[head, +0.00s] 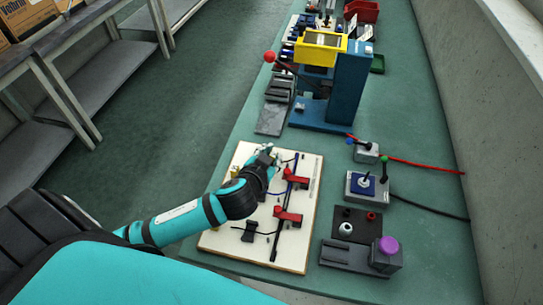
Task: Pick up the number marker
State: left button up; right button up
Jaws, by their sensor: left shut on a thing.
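My left gripper (268,156) is over the far left part of a pale wooden board (228,240) on the green bench. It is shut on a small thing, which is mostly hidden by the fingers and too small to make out. I cannot tell from this view whether it is the number marker. The board carries red clamps (288,216), dark cables and small black and yellow fittings. No separate number marker can be made out on it. My right gripper is not in view.
A blue press (345,85) with a yellow head stands beyond the board. Right of the board are a grey fixture with a blue pad (367,186), a block with a purple knob (387,246), and red and black cables. A wall bounds the bench at right.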

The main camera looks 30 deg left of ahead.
pick_arm(q)
jog(key=shift+r, duration=0.25)
jog(key=s+d+r+h, duration=0.1)
jog(key=d+r, duration=0.1)
jog(key=r, duration=0.4)
jog(key=s+d+r+m, duration=0.1)
jog(key=s+d+r, duration=0.1)
jog(key=r, duration=0.5)
jog(key=shift+s+d+r+m+h+p, duration=0.2)
jog(key=shift+s+d+m+h+p, duration=0.1)
jog(key=shift+d+h+p, duration=0.15)
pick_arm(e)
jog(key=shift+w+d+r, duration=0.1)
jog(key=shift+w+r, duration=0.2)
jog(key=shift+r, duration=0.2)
